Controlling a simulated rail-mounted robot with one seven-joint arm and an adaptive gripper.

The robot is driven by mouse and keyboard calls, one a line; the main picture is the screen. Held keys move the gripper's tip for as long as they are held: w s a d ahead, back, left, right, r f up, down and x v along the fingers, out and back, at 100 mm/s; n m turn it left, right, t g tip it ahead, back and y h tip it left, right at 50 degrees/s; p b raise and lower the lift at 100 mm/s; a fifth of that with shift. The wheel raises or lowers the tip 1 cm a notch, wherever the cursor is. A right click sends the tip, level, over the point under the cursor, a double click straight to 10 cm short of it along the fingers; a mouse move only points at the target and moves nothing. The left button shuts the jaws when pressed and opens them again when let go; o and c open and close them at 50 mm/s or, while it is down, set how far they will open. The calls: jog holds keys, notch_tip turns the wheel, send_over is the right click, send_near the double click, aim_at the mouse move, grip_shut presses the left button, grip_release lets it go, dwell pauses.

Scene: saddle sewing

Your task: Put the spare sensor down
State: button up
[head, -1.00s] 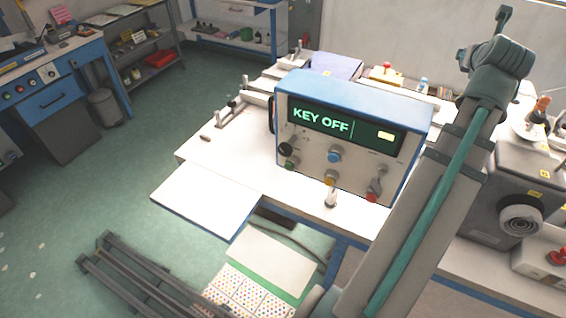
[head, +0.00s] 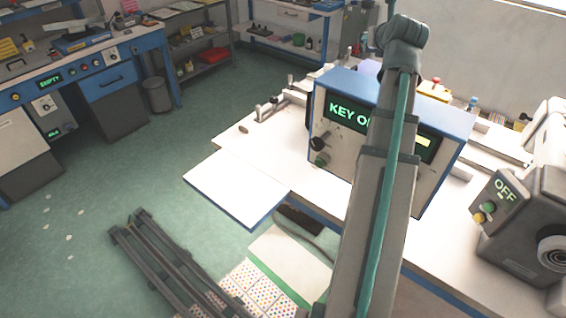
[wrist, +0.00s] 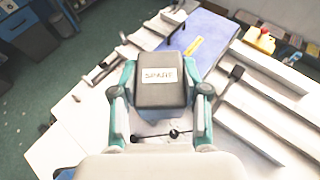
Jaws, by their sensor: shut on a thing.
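The spare sensor (wrist: 160,92) is a dark grey block with a white label reading "SPARE". It is in the middle of the wrist view, between the teal fingers of my gripper (wrist: 161,88), which is shut on it. The sensor is above the white worktop (wrist: 78,127); the height of the gap under it is hard to judge. In the head view the sensor and my gripper are hidden behind my raised arm and the control box.
The blue and white control box (head: 330,132) with a lit display stands on the worktop. A blue-violet pad (wrist: 207,38), a red button box (wrist: 262,40) and pale stepped rails (wrist: 262,113) lie around the sensor. A grey machine marked OFF (head: 510,215) stands at right.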

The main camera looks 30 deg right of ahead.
jog(key=w+a+f+n+t+y+b, duration=0.15)
jog(key=w+a+f+n+y, duration=0.25)
jog(key=w+a, duration=1.15)
jog(key=w+a+f+n+y+b, duration=0.35)
jog(key=w+a, duration=0.85)
jog(key=a, duration=0.7)
jog(key=m+h+p, duration=0.1)
jog(key=m+p, duration=0.1)
jog(key=p, duration=0.5)
send_over(260, 148)
notch_tip(260, 148, down, 25)
jog(key=shift+t, duration=0.25)
jog(key=shift+s+f+b, duration=0.1)
jog(key=shift+f+b, duration=0.35)
jog(key=shift+f, duration=4.65)
jog(key=shift+f, duration=0.15)
jog(key=o, duration=1.2)
jog(key=shift+c, duration=0.2)
